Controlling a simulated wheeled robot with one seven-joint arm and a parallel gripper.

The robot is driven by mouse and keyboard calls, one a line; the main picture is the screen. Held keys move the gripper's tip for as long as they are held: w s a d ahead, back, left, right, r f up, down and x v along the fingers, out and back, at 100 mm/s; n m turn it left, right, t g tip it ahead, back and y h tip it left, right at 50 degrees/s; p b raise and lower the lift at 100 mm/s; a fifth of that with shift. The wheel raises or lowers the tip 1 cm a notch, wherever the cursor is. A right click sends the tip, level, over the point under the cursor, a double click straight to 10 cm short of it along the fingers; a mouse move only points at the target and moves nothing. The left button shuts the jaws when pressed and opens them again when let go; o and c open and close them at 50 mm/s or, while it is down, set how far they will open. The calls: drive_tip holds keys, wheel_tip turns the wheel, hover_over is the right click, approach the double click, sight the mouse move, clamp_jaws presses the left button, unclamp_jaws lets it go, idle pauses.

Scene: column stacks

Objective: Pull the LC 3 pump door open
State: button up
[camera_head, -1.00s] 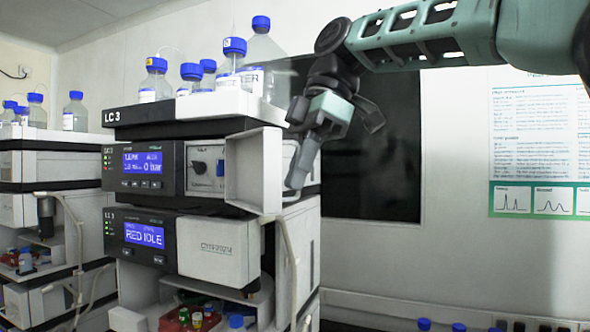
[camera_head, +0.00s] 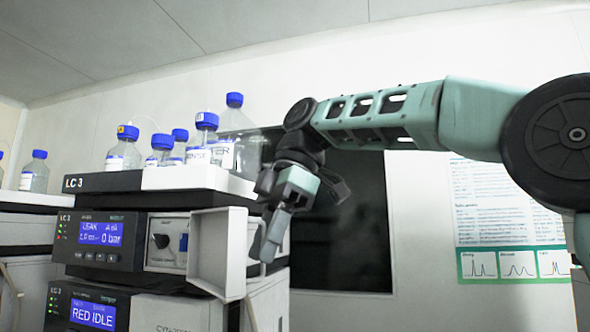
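The LC 3 stack (camera_head: 205,180) stands at the left, with its label on the top tray's front. Its pump module has a blue display (camera_head: 101,232) reading a leak message and 0 bar. The white pump door (camera_head: 218,250) stands swung out at its right, and the recess (camera_head: 167,242) with a black knob shows beside it. My gripper (camera_head: 266,252) is at the door's right side, pointing down, close to its outer edge. I cannot tell whether it touches the door.
Several blue-capped bottles (camera_head: 205,137) stand on the top tray. Another stack stands at the far left. A dark window (camera_head: 345,215) and a wall poster (camera_head: 505,215) are behind my arm.

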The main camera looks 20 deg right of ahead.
drive_tip(key=p+v, duration=0.8)
drive_tip(key=v, duration=0.8)
drive_tip(key=shift+d, duration=0.15)
drive_tip(key=shift+w, duration=0.1)
